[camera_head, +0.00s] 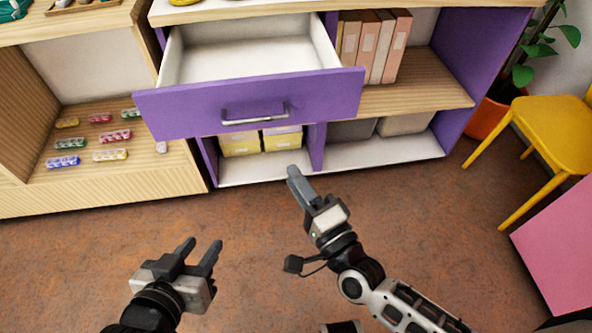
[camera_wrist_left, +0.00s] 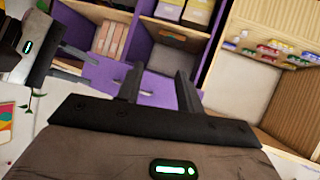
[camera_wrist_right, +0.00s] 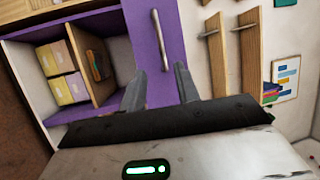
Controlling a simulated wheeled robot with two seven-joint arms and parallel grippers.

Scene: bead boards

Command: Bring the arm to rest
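My left gripper (camera_head: 203,245) is at the lower left of the head view, over bare floor in front of the shelf unit. Its two fingers are apart with nothing between them, and they show the same in the left wrist view (camera_wrist_left: 158,78). My right gripper (camera_head: 293,172) is near the middle of the head view, below the open purple drawer (camera_head: 180,115). That view shows its fingers nearly edge-on. The right wrist view (camera_wrist_right: 158,75) shows them apart and empty. The drawer is pulled out, and its visible inside is white and empty. Neither gripper visibly holds its handle (camera_head: 255,116).
The wooden shelf (camera_head: 120,185) at left holds several small bead pieces. Yellow boxes (camera_head: 240,142) and pink binders (camera_head: 370,45) stand in the unit. A yellow chair (camera_head: 555,125), plant pot (camera_head: 487,118) and pink panel (camera_head: 560,245) are at right. Floor between is clear.

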